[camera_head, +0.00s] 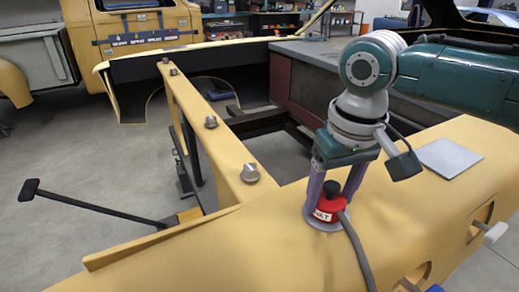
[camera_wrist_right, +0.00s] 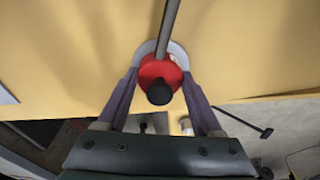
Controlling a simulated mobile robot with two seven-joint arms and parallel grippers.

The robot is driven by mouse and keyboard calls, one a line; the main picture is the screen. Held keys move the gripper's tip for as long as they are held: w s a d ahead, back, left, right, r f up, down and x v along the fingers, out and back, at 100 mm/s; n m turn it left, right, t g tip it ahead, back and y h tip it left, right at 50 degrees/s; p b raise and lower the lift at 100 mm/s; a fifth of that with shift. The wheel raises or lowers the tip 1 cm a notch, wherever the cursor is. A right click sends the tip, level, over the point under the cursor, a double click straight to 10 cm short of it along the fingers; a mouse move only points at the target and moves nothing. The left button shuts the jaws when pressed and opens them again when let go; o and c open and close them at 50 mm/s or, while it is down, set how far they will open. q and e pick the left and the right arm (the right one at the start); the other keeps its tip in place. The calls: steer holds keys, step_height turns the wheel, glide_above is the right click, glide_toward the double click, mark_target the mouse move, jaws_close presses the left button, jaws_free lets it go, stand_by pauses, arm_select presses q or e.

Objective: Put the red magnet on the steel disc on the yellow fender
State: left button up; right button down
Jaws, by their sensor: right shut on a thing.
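The red magnet (camera_head: 326,208) has a black knob, a white label and a grey cable running toward the front. My right gripper (camera_head: 329,205) is shut on it, with a purple finger on each side. A pale grey steel disc (camera_head: 321,227) lies on the yellow fender (camera_head: 250,250), its rim showing around the magnet's base. The magnet is over the disc; I cannot tell whether it touches. In the right wrist view, the magnet (camera_wrist_right: 159,76) sits between the fingertips (camera_wrist_right: 160,80), with the disc's rim (camera_wrist_right: 177,50) beyond it. My left gripper is not in view.
A flat grey square plate (camera_head: 449,158) lies on the fender to the right. Several metal knobs stand along the yellow rail (camera_head: 215,135). A black rod with a pad (camera_head: 30,189) reaches out at left. Openings (camera_head: 482,220) pierce the fender's side.

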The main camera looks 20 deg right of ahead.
mark_target(334, 205)
steer(key=shift+c, duration=0.2)
jaws_free()
step_height(334, 205, up, 12)
steer(key=s+f, duration=0.1)
steer(key=s+a+f+n, duration=0.1)
steer(key=s+a+f, duration=0.1)
steer(key=s+a, duration=0.1)
steer(key=s+a+f+n+y, duration=0.1)
steer(key=s+a+f, duration=0.2)
steer(key=s, duration=0.1)
steer(key=s+a+f+n+t+y, duration=0.1)
steer(key=s+a+f, duration=0.2)
steer(key=a, duration=0.1)
steer(key=shift+s+f+n+p, duration=0.25)
steer(key=shift+s+n+p, duration=0.05)
steer(key=shift+p, duration=0.05)
steer(key=s+d+t+h, duration=0.1)
steer(key=s+d, duration=0.3)
steer(key=s, duration=0.5)
steer(key=shift+f+h, duration=0.3)
steer(key=shift+a, duration=0.1)
